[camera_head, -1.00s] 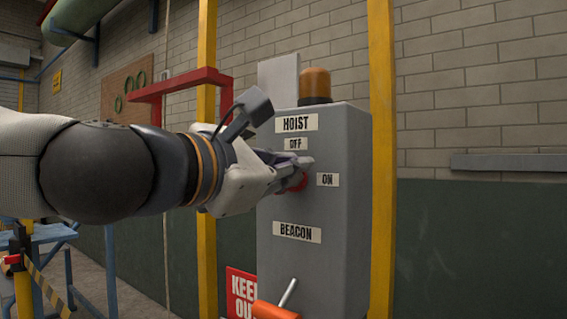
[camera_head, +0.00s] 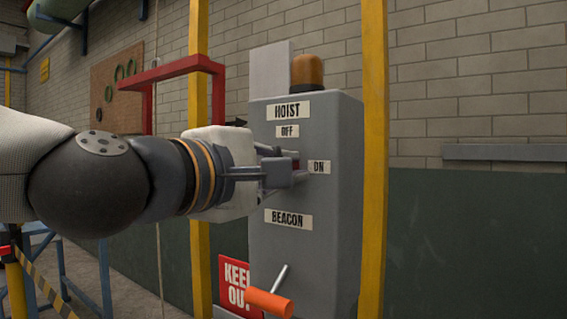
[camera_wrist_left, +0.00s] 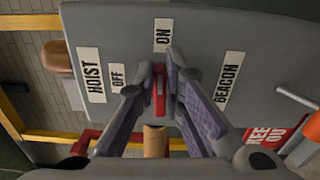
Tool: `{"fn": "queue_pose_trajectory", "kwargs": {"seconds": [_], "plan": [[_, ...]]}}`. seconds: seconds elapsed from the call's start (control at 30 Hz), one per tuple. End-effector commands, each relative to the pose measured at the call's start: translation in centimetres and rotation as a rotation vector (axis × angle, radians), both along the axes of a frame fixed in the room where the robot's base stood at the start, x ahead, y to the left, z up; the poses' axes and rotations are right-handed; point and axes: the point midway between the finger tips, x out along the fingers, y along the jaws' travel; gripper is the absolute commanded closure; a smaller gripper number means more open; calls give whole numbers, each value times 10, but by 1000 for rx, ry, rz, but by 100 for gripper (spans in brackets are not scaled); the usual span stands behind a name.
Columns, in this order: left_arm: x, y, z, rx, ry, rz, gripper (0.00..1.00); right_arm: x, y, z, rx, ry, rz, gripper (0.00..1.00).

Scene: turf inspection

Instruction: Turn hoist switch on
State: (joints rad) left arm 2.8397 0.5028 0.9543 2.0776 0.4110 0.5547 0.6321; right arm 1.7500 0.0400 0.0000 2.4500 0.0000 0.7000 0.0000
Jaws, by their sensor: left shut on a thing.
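The grey control box (camera_head: 330,180) carries a HOIST label (camera_head: 288,110), an OFF label (camera_head: 287,131) above the switch and an ON label (camera_head: 319,167) to its right. My left gripper (camera_head: 296,170) is at the box front, its fingers shut on the red hoist switch (camera_wrist_left: 159,88). The fingers hide most of the switch in the head view. In the left wrist view the red handle lies between the fingertips (camera_wrist_left: 160,84), lengthwise in line with the ON label (camera_wrist_left: 162,35). My right gripper is not in view.
Below is a BEACON label (camera_head: 288,218) and a lever with an orange grip (camera_head: 269,303). An amber beacon (camera_head: 307,72) tops the box. Yellow posts (camera_head: 374,150) stand beside it, and a red frame (camera_head: 180,70) is at the left. A tan cylinder (camera_wrist_left: 155,140) shows below the switch in the wrist view.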

Motion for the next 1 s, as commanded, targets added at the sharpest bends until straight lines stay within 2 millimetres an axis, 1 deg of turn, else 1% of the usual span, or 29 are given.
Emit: {"fn": "queue_pose_trajectory", "kwargs": {"seconds": [0.3,0.73,0.77,0.8,0.83,0.87,1.0], "plan": [[0,0,-1,60,-45,0,100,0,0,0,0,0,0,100],[0,0,-2,67,-50,0,100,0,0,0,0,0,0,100],[0,0,-2,67,-50,0,88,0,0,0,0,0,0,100],[0,0,-2,67,-50,0,79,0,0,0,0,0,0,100],[0,0,-2,66,-49,0,72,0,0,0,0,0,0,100],[0,0,-2,66,-49,0,70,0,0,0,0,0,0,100],[0,0,-2,66,-48,0,70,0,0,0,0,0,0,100]]}}
